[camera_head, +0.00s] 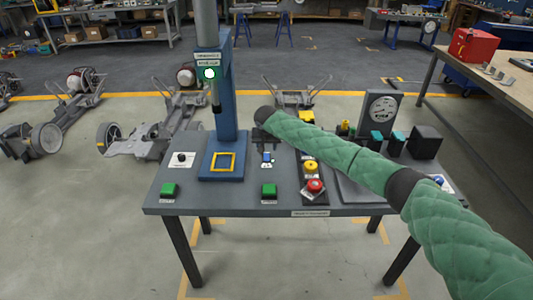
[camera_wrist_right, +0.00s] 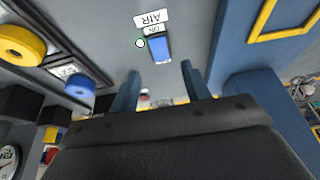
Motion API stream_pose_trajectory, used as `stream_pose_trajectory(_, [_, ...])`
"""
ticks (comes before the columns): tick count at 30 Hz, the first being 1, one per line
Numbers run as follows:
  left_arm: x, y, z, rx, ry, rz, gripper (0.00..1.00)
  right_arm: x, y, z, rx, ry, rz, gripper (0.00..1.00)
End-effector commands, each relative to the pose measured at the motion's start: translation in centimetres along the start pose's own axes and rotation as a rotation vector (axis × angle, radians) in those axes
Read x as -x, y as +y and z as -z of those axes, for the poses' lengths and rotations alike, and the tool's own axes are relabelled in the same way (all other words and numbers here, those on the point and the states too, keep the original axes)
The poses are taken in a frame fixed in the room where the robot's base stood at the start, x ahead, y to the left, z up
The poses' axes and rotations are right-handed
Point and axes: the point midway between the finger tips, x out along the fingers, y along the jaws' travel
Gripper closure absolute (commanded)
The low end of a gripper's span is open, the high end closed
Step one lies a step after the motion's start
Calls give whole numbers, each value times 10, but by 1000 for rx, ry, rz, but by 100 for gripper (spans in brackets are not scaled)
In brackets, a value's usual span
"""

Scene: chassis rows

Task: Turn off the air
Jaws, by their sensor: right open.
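The air switch (camera_head: 267,157) is a small blue piece on the grey bench, behind the right green button. In the right wrist view the blue switch (camera_wrist_right: 160,48) stands below an upside-down AIR label (camera_wrist_right: 153,19) with an ON mark, and a small pale green lamp (camera_wrist_right: 140,43) is beside it. My right gripper (camera_wrist_right: 160,72) is open and empty, with its two fingers apart on either side of the switch's line. The switch shows just beyond the fingertips, and I see no contact. In the head view my green-sleeved right arm reaches over the bench. My left gripper is not in view.
A blue press column (camera_head: 225,110) with a lit green lamp (camera_head: 209,73) stands left of the switch. Green buttons (camera_head: 169,190) line the front edge. A yellow button (camera_head: 311,166) and red button (camera_head: 314,186) are to the right. A gauge (camera_head: 381,108) stands behind my arm.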

Motion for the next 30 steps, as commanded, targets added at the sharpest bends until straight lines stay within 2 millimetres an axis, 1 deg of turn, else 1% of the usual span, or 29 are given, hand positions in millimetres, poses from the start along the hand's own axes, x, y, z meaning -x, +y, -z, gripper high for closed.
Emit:
stream_pose_trajectory(9, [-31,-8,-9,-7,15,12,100,-44,0,0,-1,-1,-2,53])
stream_pose_trajectory(12, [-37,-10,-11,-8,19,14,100,-54,0,0,0,-1,0,53])
stream_pose_trajectory(18, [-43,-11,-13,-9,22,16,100,-63,0,0,0,0,0,53])
stream_pose_trajectory(25, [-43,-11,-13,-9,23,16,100,-64,0,0,0,0,1,53])
stream_pose_trajectory(26, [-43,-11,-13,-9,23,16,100,-64,0,0,0,0,1,57])
stream_pose_trajectory(30, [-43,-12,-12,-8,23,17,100,-64,0,0,0,0,1,84])
